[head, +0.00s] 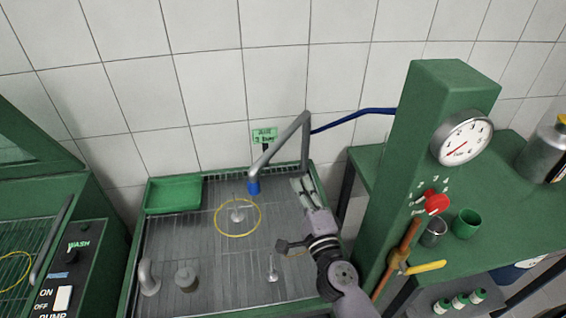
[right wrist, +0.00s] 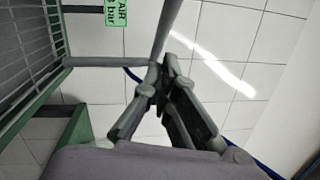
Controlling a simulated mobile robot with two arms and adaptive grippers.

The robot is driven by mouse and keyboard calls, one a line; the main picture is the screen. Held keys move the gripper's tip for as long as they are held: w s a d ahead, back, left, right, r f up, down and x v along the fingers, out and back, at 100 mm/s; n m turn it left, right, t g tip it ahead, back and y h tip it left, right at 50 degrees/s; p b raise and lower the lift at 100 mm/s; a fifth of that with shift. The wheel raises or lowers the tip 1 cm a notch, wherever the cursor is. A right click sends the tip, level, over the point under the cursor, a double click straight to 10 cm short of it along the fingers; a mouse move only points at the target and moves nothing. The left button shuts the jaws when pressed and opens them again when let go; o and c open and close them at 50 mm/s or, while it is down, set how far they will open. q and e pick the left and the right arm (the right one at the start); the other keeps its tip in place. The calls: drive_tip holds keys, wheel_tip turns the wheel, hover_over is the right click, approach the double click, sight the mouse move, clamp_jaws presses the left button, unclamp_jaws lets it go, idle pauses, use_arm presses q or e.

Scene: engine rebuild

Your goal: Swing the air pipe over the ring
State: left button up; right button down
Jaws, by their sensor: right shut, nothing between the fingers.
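The grey air pipe (head: 285,138) rises at the back right of the wash tray and bends toward the left front. Its blue nozzle (head: 253,187) hangs at the free end. My right gripper (head: 298,182) is shut and empty near the foot of the pipe. In the right wrist view the fingertips (right wrist: 160,75) meet close to the grey pipe (right wrist: 168,25); I cannot tell whether they touch it. My left gripper is out of view.
The grated tray (head: 165,240) holds a bent pipe stub (head: 149,278) and small metal parts. A green bin (head: 173,194) sits at its back left. A green column with a gauge (head: 461,138) stands right of my arm. A blue hose (head: 350,117) runs behind.

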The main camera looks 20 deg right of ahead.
drive_tip(key=w+a+r, duration=0.1)
drive_tip(key=w+a, duration=0.1)
drive_tip(key=w, duration=0.4)
drive_tip(key=shift+w+a+r+p, duration=0.15)
drive_tip(key=shift+w+a+p, duration=0.15)
drive_tip(key=shift+p, duration=0.05)
